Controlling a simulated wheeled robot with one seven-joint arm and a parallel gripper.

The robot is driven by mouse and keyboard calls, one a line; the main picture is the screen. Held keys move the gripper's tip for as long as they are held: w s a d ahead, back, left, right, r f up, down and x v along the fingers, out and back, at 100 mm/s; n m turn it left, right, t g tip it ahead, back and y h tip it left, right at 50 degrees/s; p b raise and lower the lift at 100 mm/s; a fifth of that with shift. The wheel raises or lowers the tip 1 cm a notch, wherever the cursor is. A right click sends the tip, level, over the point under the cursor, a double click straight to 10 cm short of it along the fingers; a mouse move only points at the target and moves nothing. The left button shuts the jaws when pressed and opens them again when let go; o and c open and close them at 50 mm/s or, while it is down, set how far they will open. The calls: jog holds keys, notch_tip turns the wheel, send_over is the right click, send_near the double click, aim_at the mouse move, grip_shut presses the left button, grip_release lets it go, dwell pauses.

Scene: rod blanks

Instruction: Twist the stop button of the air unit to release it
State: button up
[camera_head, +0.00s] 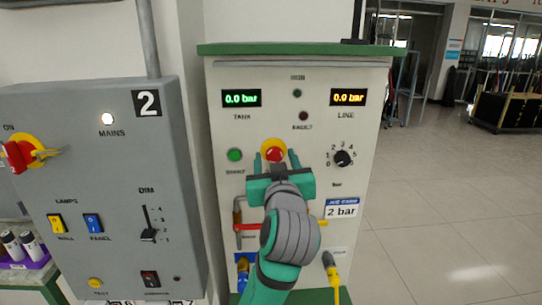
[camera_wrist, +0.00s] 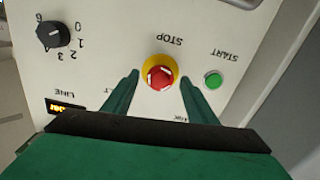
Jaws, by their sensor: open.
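The stop button (camera_head: 274,152) is a red knob on a yellow disc on the pale front panel of the air unit (camera_head: 320,125). In the wrist view the red stop button (camera_wrist: 161,77) shows white marks on its face, with the word STOP beside it. My gripper (camera_head: 276,160) is in front of the panel with its two fingers apart, one on each side of the button. In the wrist view my open gripper (camera_wrist: 157,85) has nothing between its fingertips but the view of the button. I cannot tell whether the fingers touch it.
A green start button (camera_head: 235,155) is left of the stop button, and a black pressure dial (camera_head: 342,158) is right. Tank and line displays read 0.0 bar. A grey electrical box (camera_head: 110,180) stands close on the left. Open floor (camera_head: 440,210) lies to the right.

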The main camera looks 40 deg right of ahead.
jog(key=shift+w+d, duration=0.2)
jog(key=shift+w, duration=0.1)
jog(key=shift+c, duration=0.6)
jog(key=c, duration=0.9)
jog(key=shift+m, duration=0.7)
jog(key=shift+c, duration=0.2)
jog(key=o, duration=1.1)
jog(key=shift+c, duration=0.2)
